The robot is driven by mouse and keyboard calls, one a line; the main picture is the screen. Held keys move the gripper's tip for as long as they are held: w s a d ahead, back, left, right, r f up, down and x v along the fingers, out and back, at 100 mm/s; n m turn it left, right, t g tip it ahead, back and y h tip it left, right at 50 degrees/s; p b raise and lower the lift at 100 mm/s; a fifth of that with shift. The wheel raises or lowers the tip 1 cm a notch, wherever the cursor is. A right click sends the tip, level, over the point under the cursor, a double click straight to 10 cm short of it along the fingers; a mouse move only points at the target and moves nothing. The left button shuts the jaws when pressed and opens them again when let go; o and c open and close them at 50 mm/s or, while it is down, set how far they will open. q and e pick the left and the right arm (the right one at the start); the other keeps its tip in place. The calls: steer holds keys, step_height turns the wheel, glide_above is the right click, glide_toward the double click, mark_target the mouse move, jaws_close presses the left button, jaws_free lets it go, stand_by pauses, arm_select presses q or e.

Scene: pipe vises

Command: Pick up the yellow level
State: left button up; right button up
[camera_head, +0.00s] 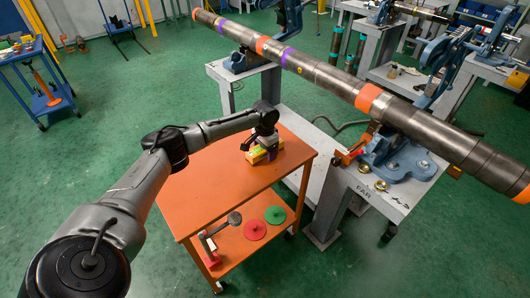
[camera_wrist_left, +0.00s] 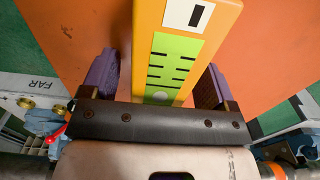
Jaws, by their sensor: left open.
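The yellow level (camera_head: 257,156) is on the orange cart's top, near its far right part. In the left wrist view the level (camera_wrist_left: 187,50) shows a yellow-orange body with a green label and a white panel. My left gripper (camera_head: 266,147) is over the level, at the end of the arm. In the left wrist view the two purple fingers of my left gripper (camera_wrist_left: 158,85) stand open, one on each side of the level, with gaps visible. The level's lower end is hidden behind the gripper's dark bar. My right gripper is not in view.
The orange cart (camera_head: 205,178) has a mostly bare top. Its lower shelf holds green (camera_head: 275,215) and red (camera_head: 255,229) discs and a hammer-like tool (camera_head: 219,227). A long pipe (camera_head: 330,76) in blue vises (camera_head: 398,158) lies beyond, above grey stands.

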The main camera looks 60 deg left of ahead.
arm_select(q)
steer(key=shift+f, duration=0.1)
steer(key=shift+c, duration=0.3)
steer(key=c, duration=1.2)
